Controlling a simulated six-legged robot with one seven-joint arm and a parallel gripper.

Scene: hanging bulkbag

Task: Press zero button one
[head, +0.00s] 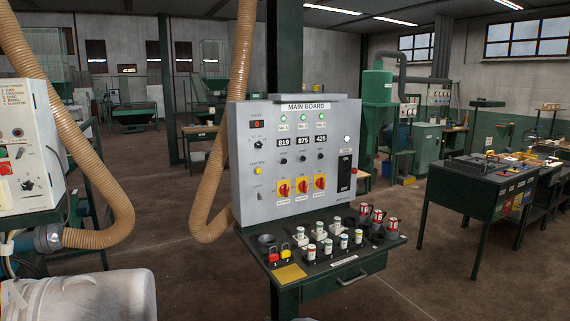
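The grey main board panel (246,190) stands upright in the middle of the head view. Green lamps labelled No.1 (283,128), No.2 (302,126) and No.3 (320,125) run along its upper part. Below them the displays read 819 (283,142), 875 (303,139) and 425 (320,138). A small dark round button or knob (283,161) sits under the 819 display, with similar ones under the other two. Their labels are too small to read, so I cannot tell for sure which is zero button one. My gripper is not in view.
Red-and-yellow rotary switches (284,189) sit lower on the panel. A dark shelf (345,276) below holds padlocks (286,250) and several small cylinders. A ribbed hose (215,190) hangs left of the panel. A white bulky object (80,298) fills the lower left.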

